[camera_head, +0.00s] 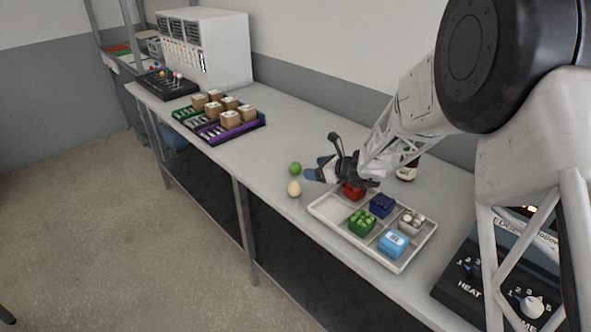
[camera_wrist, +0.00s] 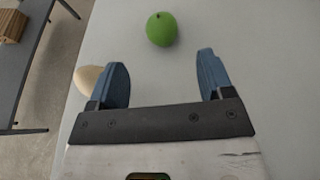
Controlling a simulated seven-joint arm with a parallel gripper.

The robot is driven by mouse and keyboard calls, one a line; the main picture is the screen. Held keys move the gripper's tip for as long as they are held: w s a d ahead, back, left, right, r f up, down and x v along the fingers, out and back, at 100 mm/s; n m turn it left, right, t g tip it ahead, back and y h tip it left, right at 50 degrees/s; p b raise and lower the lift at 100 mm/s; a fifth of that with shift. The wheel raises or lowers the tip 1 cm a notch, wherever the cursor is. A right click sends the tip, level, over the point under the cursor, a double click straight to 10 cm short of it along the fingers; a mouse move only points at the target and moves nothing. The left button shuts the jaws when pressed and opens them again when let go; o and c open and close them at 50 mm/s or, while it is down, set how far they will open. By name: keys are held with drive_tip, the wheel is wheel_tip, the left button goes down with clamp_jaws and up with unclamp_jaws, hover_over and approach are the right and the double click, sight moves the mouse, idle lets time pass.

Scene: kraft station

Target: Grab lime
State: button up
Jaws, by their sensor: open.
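The lime (camera_head: 295,169) is a small green round fruit on the grey table, left of my gripper. It also shows in the wrist view (camera_wrist: 162,29), ahead of the fingers and roughly between their lines. My gripper (camera_head: 312,169) is open and empty, with two blue fingers. In the wrist view my gripper (camera_wrist: 162,80) has bare table between its fingertips. The lime is apart from both fingers.
An egg-like pale thing (camera_head: 293,188) lies near the lime, and in the wrist view it (camera_wrist: 88,79) is beside the left finger. A compartment tray (camera_head: 399,266) with coloured blocks stands at right. Boxes (camera_head: 230,119) sit farther back. The table's front edge is near.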

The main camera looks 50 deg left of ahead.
sight(300, 168)
idle(0.3)
drive_tip(key=shift+x, duration=1.15)
drive_tip(key=shift+x, duration=2.6)
drive_tip(key=shift+r, duration=0.1)
drive_tip(key=c, duration=1)
